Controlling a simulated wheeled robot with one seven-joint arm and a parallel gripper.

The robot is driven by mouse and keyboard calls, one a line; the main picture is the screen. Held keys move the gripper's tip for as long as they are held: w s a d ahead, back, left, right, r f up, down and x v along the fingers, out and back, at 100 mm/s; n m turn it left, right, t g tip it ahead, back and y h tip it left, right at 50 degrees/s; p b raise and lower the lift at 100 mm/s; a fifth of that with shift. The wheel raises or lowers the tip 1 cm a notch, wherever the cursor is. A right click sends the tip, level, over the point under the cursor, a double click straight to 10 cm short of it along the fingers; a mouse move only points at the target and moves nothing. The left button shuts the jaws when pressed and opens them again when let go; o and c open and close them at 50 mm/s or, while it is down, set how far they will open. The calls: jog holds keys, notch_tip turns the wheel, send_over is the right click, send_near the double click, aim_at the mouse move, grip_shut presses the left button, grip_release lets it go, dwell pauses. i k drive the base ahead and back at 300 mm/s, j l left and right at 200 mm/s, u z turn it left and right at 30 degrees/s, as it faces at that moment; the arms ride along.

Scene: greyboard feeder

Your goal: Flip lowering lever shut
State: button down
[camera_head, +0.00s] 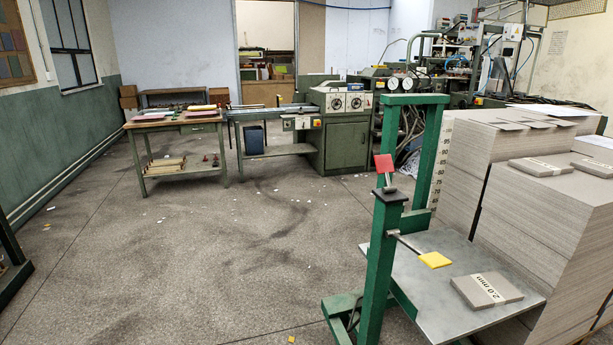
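A green lift stand has a front post (382,265) with a dark cap on top. A red paddle (384,163) stands up from this cap on a short stem, leaning a little to the left. A yellow paddle (434,260) sits at the end of a thin rod that runs out to the right from the same post, over the grey platform (420,310). No label shows which of the two is the lowering lever. My gripper is not in view.
A greyboard bundle marked 2.0 mm (486,291) lies on the platform. Tall greyboard stacks (535,210) stand close on the right. A green upright frame (436,150) rises behind the post. A bench (175,125) and machine (340,140) stand farther back. The floor on the left is open.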

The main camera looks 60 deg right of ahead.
aim_at(384, 163)
jog(key=i+j, duration=0.3)
jog(key=i, duration=0.2)
jog(key=i+j+u, duration=0.15)
jog(key=i, duration=0.35)
jog(key=i+z, duration=0.4)
jog(key=i+j+z, duration=0.1)
jog(key=i+z, duration=0.2)
jog(key=z, duration=0.15)
jog(key=i+j+z, duration=0.2)
jog(key=i+z, duration=0.5)
jog(key=z, duration=0.15)
jog(key=i+j+z, duration=0.2)
jog(key=z, duration=0.2)
jog(key=i+j+z, duration=0.25)
jog(key=z, duration=0.2)
jog(key=i+j+z, duration=0.3)
jog(key=z, duration=0.15)
